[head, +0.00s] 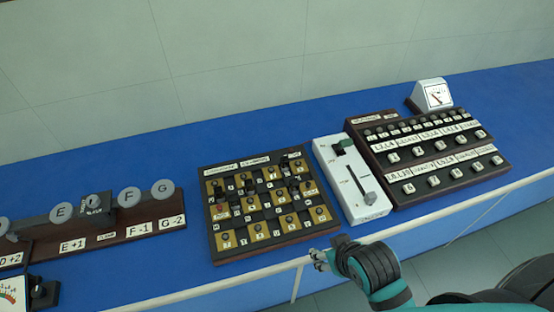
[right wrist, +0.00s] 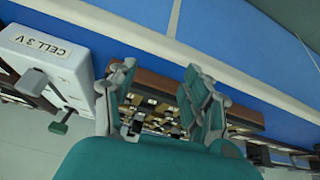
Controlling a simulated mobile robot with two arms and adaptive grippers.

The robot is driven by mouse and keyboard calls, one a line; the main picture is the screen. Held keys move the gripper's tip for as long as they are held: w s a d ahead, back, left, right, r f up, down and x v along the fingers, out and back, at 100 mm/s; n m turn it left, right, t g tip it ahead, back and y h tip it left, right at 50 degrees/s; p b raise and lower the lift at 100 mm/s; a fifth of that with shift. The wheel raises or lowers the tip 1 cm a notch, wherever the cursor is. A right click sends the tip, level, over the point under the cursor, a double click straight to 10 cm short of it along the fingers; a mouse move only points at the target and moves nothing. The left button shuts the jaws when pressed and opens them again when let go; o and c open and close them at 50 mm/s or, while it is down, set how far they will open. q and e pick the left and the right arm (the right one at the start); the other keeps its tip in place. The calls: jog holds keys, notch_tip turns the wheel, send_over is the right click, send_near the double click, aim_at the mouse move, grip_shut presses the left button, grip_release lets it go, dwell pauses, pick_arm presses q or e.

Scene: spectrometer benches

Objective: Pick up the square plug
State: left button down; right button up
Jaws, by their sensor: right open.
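A dark-framed board (head: 262,251) with brass-coloured blocks and several dark plugs lies on the blue bench in the head view. Small dark pieces stand near its upper right corner; I cannot tell which piece is the square plug. My right gripper (head: 320,259) is in front of the bench's near edge, below the board's lower right corner and apart from it. In the right wrist view its fingers (right wrist: 160,108) are spread with nothing held, and the board (right wrist: 160,85) shows beyond and between them. My left gripper is not in view.
A white cell box (head: 357,214) with a lever stands right of the board; it also shows in the wrist view (right wrist: 45,50). A dark box with several knobs (head: 438,188) and a meter (head: 432,96) are farther right. A brown labelled stand (head: 135,232) is left.

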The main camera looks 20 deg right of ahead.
jog(key=w, duration=0.1)
jog(key=w+r+t, duration=0.1)
jog(key=w, duration=0.1)
jog(key=w+t, duration=0.1)
jog(key=shift+w+a+r, duration=0.25)
jog(key=shift+a+r, duration=0.05)
jog(key=shift+a, duration=0.1)
jog(key=w+a+r+m+t, duration=0.1)
jog(key=w+r+t, duration=0.5)
jog(key=w, duration=0.2)
jog(key=p, duration=0.3)
send_near(285, 159)
jog(key=x, duration=0.5)
jog(key=shift+w+d+f, duration=0.1)
jog(key=shift+w+f, duration=0.05)
jog(key=p+x, duration=0.1)
jog(key=x, duration=0.4)
jog(key=shift+w, duration=0.3)
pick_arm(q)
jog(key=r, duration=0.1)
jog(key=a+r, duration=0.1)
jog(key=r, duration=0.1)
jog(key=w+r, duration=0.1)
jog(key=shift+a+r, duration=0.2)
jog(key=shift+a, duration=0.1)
pick_arm(e)
jog(key=shift+s, duration=0.1)
grip_shut()
